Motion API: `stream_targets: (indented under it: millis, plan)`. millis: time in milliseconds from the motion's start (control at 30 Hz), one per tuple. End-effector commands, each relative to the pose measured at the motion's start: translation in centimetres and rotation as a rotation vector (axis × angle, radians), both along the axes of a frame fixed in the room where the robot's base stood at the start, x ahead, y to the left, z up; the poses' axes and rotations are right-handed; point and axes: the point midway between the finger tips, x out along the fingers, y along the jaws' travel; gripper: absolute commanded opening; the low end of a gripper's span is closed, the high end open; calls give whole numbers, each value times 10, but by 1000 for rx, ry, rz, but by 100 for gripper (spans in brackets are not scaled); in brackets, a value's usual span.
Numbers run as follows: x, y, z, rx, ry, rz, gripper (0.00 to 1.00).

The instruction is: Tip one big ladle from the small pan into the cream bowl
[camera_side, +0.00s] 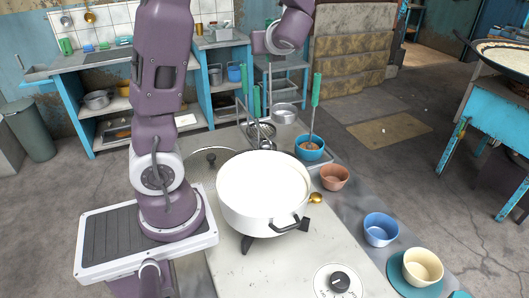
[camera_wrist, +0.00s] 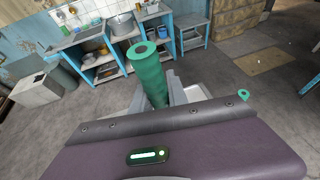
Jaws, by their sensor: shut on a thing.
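My gripper (camera_side: 264,43) is high behind the white pan, shut on a ladle's green handle (camera_wrist: 148,65), which stands up between the fingers (camera_wrist: 157,92) in the wrist view. In the side view a thin shaft runs down from my gripper to a wide metal ladle cup (camera_side: 285,114), which hangs behind the pan, near the ladle stand. I cannot see whether the cup holds anything. The white pan (camera_side: 262,217), full of white milk, stands on the counter. The cream bowl (camera_side: 423,268) sits on a teal saucer (camera_side: 398,279) at the front right and looks empty.
Other green-handled tools (camera_side: 256,102) stand in a rack behind the pan. A blue bowl (camera_side: 309,154) holds another green-handled tool (camera_side: 316,92). A glass lid (camera_side: 211,157) lies left.

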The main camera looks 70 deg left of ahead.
Motion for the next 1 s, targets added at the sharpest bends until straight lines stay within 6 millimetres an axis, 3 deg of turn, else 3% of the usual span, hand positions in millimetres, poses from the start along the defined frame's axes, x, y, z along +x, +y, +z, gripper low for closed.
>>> stream_targets:
  millis: [167,267,367,467,600,700,833,1000]
  plan:
    - [0,-9,1,0,-1,-1,0]
    - [-4,-37,5,-1,-2,2,0]
    - [-16,-78,12,-1,-2,6,0]
    - [-40,-123,21,-1,-4,9,0]
    - [-91,-180,36,0,-5,5,0]
    - [-129,-206,46,1,-5,3,0]
    - [-162,-222,53,0,-5,0,0]
    - [-174,-226,51,1,2,-1,0]
